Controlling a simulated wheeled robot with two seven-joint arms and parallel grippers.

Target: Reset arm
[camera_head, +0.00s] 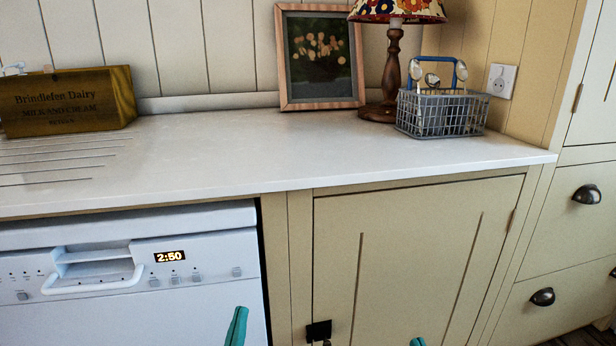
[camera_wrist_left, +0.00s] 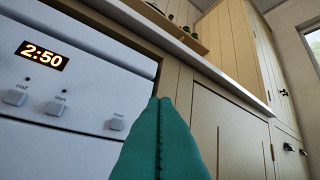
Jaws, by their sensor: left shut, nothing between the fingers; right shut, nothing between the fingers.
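My left gripper (camera_head: 237,326) shows at the bottom of the head view as a teal tip in front of the right side of the white dishwasher. In the left wrist view its teal fingers (camera_wrist_left: 160,105) are pressed together with nothing between them. My right gripper (camera_head: 417,342) is only a small teal tip at the bottom edge of the head view, in front of the cream cabinet door. It is shut and appears empty. Most of both arms is out of view.
The dishwasher (camera_head: 120,285) and cabinet door (camera_head: 420,250) stand below the white counter (camera_head: 270,155). On the counter are a wooden box (camera_head: 68,103), a framed picture (camera_head: 320,58), a lamp (camera_head: 390,70) and a wire basket (camera_head: 440,113). The counter's middle is clear.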

